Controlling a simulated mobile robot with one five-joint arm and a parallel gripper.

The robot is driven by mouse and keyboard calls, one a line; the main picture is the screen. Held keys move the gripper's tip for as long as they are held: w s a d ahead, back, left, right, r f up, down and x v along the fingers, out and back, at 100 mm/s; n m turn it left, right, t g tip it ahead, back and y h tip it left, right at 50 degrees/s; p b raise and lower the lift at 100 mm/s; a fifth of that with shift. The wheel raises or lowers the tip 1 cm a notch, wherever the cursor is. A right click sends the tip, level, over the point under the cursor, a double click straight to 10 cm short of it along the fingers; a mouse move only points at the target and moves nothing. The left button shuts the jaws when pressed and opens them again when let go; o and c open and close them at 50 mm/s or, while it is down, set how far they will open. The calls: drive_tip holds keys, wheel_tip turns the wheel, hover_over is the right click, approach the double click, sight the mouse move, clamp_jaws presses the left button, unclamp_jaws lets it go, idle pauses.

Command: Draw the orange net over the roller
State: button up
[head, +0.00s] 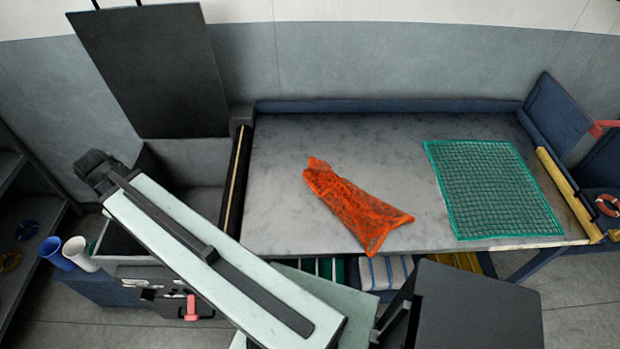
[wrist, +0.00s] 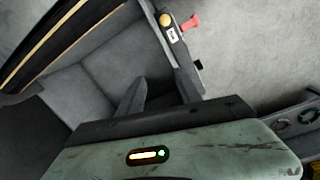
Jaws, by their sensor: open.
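The orange net (head: 352,205) lies loosely bunched on the grey table (head: 300,140), left of its middle. A dark roller (head: 236,180) with a pale gold stripe runs along the table's left edge; what looks like this roller (wrist: 62,42) is at upper left in the wrist view. The net lies to the right of this roller and does not touch it. My gripper (wrist: 158,95) shows partly in the wrist view, open, with no net in it, over a grey bin beside the roller.
A green net (head: 495,188) lies flat on the table's right side. A yellow bar (head: 568,192) edges the table there. A dark upright panel (head: 150,70) stands behind the bin. Two cups (head: 68,253) and a red handle (head: 191,307) are at lower left.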

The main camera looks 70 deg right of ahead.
drive_tip(key=s+d+n, duration=0.1)
drive_tip(key=s+d, duration=0.2)
drive_tip(key=d, duration=0.5)
drive_tip(key=s+d, duration=0.3)
drive_tip(key=d, duration=0.5)
drive_tip(key=n+g+b, duration=0.2)
drive_tip(key=g, duration=0.1)
approach(313, 179)
drive_tip(key=b+x, duration=0.4)
drive_tip(key=b, duration=0.5)
drive_tip(key=shift+w+a+f, duration=0.1)
drive_tip(key=shift+f, duration=0.15)
drive_tip(key=shift+f+b, duration=0.25)
drive_tip(key=shift+b, duration=0.1)
drive_tip(key=shift+f, duration=0.1)
drive_tip(key=shift+s+f+b, duration=0.35)
drive_tip(key=shift+f+b, duration=0.05)
drive_tip(key=shift+b, duration=0.1)
drive_tip(key=shift+c, duration=0.3)
clamp_jaws()
